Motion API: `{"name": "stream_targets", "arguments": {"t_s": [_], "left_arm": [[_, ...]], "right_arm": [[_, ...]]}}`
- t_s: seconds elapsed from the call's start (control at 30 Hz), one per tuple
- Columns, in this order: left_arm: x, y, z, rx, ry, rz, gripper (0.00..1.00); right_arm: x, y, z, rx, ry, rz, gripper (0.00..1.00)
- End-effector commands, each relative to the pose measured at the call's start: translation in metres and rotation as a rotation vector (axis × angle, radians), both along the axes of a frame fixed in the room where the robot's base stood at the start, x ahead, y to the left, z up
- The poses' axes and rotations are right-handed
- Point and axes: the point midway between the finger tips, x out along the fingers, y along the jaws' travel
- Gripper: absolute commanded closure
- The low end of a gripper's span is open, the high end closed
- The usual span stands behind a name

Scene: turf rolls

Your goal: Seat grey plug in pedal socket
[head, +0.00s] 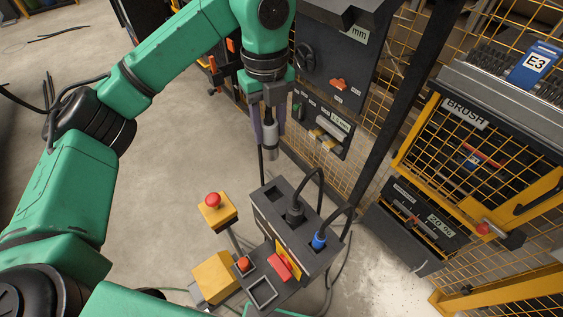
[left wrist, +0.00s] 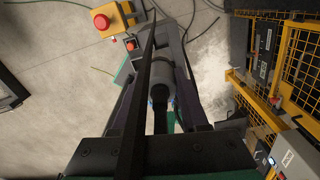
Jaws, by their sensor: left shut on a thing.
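My left gripper (head: 268,122) is shut on the grey plug (head: 271,148), which points down. A dark cable hangs beside the plug. The plug is in the air above and behind the dark socket box (head: 262,222), apart from it. The box top has an empty opening (head: 272,194) at its far left. A black plug (head: 295,213) and a blue plug (head: 318,240) sit in its other openings. I cannot tell which socket is the pedal's. In the left wrist view the grey plug (left wrist: 158,69) shows between the fingers, partly covering the box. My right gripper is out of view.
A yellow box with a red button (head: 213,200) stands left of the socket box, with another yellow box (head: 215,277) nearer. Cables curve up from the seated plugs. A dark panel (head: 335,60) and yellow mesh fence stand behind. The floor at left is mostly clear.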

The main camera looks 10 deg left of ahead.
Motion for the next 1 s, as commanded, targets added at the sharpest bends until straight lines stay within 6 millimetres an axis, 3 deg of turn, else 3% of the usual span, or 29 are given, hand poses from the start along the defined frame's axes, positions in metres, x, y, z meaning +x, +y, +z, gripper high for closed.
{"name": "stream_targets", "arguments": {"t_s": [0.07,0.27,0.5,0.9,1.0], "left_arm": [[-0.001,0.0,-0.001,0.001,0.003,-0.011,1.0],[-0.002,0.0,-0.059,0.0,0.009,-0.012,1.0],[-0.002,0.0,-0.127,0.001,0.006,-0.009,1.0],[-0.002,-0.001,-0.193,0.001,0.002,-0.008,1.0],[-0.001,-0.001,-0.198,0.001,0.001,-0.009,1.0]], "right_arm": [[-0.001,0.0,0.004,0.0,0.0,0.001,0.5],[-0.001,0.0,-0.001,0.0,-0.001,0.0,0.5],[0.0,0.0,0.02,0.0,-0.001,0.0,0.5],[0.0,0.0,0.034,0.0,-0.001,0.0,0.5],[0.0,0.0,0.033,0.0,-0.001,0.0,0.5]]}}
